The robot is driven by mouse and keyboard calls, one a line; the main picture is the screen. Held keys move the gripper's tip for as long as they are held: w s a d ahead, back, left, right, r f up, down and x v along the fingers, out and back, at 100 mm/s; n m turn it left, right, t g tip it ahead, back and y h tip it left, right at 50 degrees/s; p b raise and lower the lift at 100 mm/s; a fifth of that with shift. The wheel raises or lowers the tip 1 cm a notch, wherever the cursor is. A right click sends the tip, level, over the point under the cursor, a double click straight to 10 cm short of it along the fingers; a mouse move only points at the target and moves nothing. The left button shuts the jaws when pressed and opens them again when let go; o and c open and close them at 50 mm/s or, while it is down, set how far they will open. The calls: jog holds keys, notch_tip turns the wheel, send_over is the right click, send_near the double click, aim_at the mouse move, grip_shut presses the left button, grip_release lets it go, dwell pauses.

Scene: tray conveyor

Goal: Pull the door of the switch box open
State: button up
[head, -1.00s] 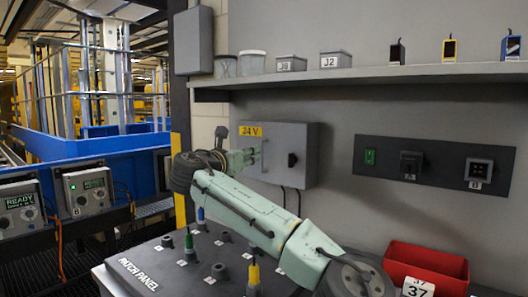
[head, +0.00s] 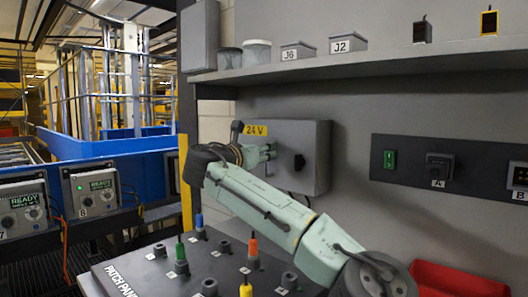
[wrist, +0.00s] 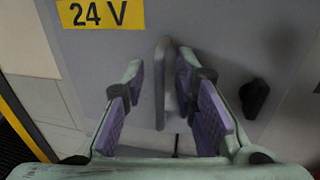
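The switch box (head: 312,150) is a grey wall box with a yellow "24 V" label and a black knob (head: 299,161) on its front. Its door (wrist: 215,40) fills much of the wrist view and looks shut. A vertical grey bar handle (wrist: 161,85) stands on the door, left of the knob, which also shows in the wrist view (wrist: 254,97). My gripper (wrist: 158,70) is open, its purple-padded fingers on either side of the handle, the right one nearer. In the head view my gripper (head: 268,153) is at the box front and hides the handle.
A shelf (head: 380,64) with small boxes runs above the switch box. A dark switch panel (head: 410,165) is on the wall to the right. The patch panel (head: 150,275) with upright plugs lies below my arm. A red bin (head: 455,280) stands at lower right.

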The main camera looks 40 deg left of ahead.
grip_shut()
dwell(0.6)
